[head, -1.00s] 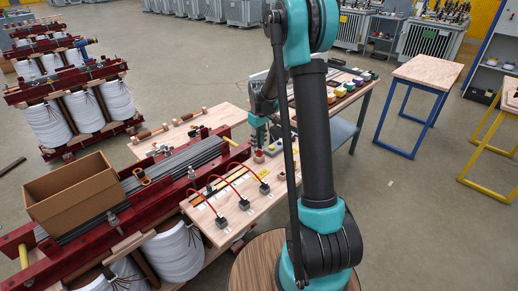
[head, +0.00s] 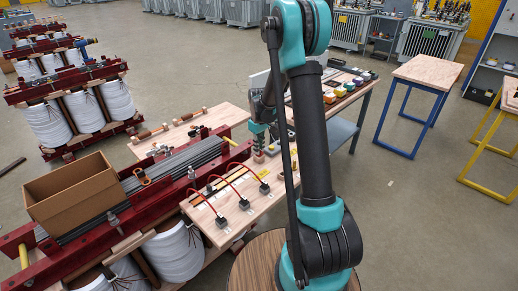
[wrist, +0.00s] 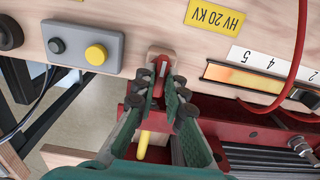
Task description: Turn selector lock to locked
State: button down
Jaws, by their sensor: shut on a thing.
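The selector lock (wrist: 162,68) shows in the wrist view at the edge of the wooden board (wrist: 160,30). It has a red handle with a white line, in front of a pale brown mount. The white line points nearly straight up in the picture. My gripper (wrist: 161,88) has its green fingers with dark pads on either side of the red handle, shut on it. The pads hide part of the handle. In the head view my gripper (head: 258,142) is low over the far right end of the board, and the lock is mostly hidden.
A grey box with a yellow button (wrist: 96,54) sits left of the lock in the wrist view. Right of it are a numbered strip (wrist: 267,61) and red cables (wrist: 289,60). In the head view, an open cardboard box (head: 72,190) stands on the red-framed core.

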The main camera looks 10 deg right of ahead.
jog(key=shift+m, duration=0.3)
jog(key=m, duration=1.3)
jog(key=shift+m, duration=2.1)
jog(key=c, duration=1.6)
grip_release()
